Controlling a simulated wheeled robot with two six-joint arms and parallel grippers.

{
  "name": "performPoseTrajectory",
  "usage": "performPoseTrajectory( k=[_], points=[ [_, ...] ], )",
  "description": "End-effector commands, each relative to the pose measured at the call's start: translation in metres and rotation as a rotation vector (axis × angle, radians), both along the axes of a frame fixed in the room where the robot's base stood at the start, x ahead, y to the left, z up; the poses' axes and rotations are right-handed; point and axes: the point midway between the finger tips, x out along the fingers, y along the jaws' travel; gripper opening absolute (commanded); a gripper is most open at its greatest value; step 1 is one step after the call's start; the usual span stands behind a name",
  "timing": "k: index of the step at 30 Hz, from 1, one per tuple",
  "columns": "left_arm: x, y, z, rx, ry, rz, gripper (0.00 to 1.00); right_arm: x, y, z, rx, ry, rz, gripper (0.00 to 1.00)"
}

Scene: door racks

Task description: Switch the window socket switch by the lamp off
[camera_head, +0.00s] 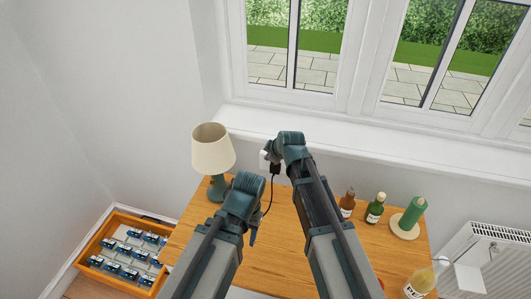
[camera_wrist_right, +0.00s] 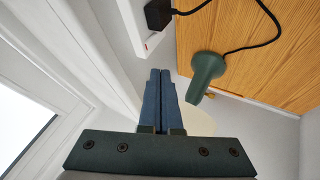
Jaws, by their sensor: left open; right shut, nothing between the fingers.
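The window socket (camera_head: 263,156) is a white plate on the wall under the sill, right of the lamp (camera_head: 212,150). My right arm partly covers it. In the right wrist view the socket (camera_wrist_right: 142,28) shows edge-on at the top, with a small red mark on its switch side and a black plug (camera_wrist_right: 158,14) in it. My right gripper (camera_wrist_right: 160,72) is shut and empty, its fingertips just short of the socket; I cannot tell whether they touch anything. In the head view its fingers are hidden behind the wrist. My left gripper (camera_head: 252,237) is open over the table, mostly hidden by its wrist.
The lamp's black cord (camera_head: 269,194) runs from the plug over the wooden table (camera_head: 285,225). An orange tray (camera_head: 85,248) of blue items is at lower left. A radiator (camera_head: 490,245) is at right.

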Motion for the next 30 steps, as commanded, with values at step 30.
performPoseTrajectory(
  k=[30],
  points=[
    [0.000,0.000,0.029,0.000,0.000,0.000,0.50,-0.087,-0.005,0.007,0.030,0.213,-0.142,0.00]
  ],
)
